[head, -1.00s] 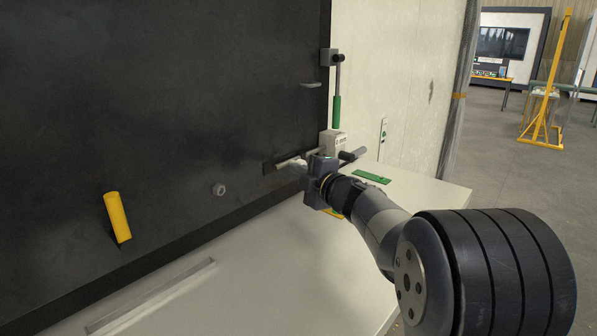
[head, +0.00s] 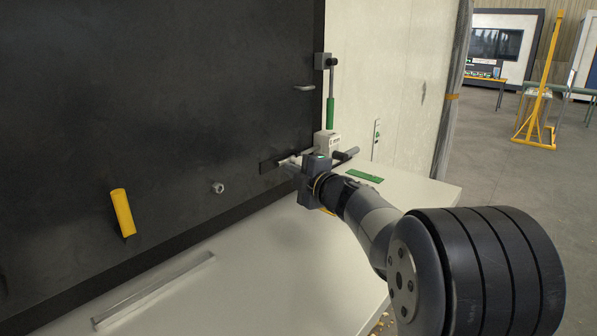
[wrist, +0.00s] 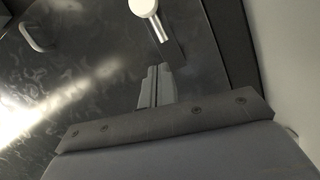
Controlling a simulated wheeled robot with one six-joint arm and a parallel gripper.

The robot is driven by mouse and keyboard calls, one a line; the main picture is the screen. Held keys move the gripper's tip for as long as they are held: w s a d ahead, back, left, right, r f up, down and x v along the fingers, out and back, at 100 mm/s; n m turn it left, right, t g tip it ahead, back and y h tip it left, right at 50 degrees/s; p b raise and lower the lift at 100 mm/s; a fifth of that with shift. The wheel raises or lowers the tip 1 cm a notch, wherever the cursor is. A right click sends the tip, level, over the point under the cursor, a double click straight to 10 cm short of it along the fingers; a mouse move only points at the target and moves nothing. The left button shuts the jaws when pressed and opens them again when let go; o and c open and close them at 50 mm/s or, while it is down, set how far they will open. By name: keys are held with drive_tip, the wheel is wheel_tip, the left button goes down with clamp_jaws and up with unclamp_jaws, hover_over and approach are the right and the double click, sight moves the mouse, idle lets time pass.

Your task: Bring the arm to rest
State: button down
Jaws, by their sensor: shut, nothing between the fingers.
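My gripper (head: 298,163) is at the end of my arm, close to the dark panel (head: 150,110) and above the white table (head: 300,235). In the wrist view its fingers (wrist: 155,86) are together and hold nothing. A round pale knob on a short metal rod (wrist: 147,8) shows just beyond the fingertips, against the dark panel. I cannot tell from the pictures whether the fingers touch it. My arm reaches in from the right, and the gripper hides part of the fittings behind it.
A yellow cylinder (head: 123,212) and a small round peg (head: 217,188) are on the panel. A green-handled lever (head: 331,112) stands at its right edge. A green plate (head: 365,176) and a long pale bar (head: 155,290) lie on the table. Open floor is at the right.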

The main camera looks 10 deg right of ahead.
drive_tip(key=b+v, duration=0.1)
drive_tip(key=v, duration=0.7)
drive_tip(key=shift+d, duration=0.25)
drive_tip(key=shift+w+f, duration=0.15)
drive_tip(key=shift+w, duration=0.05)
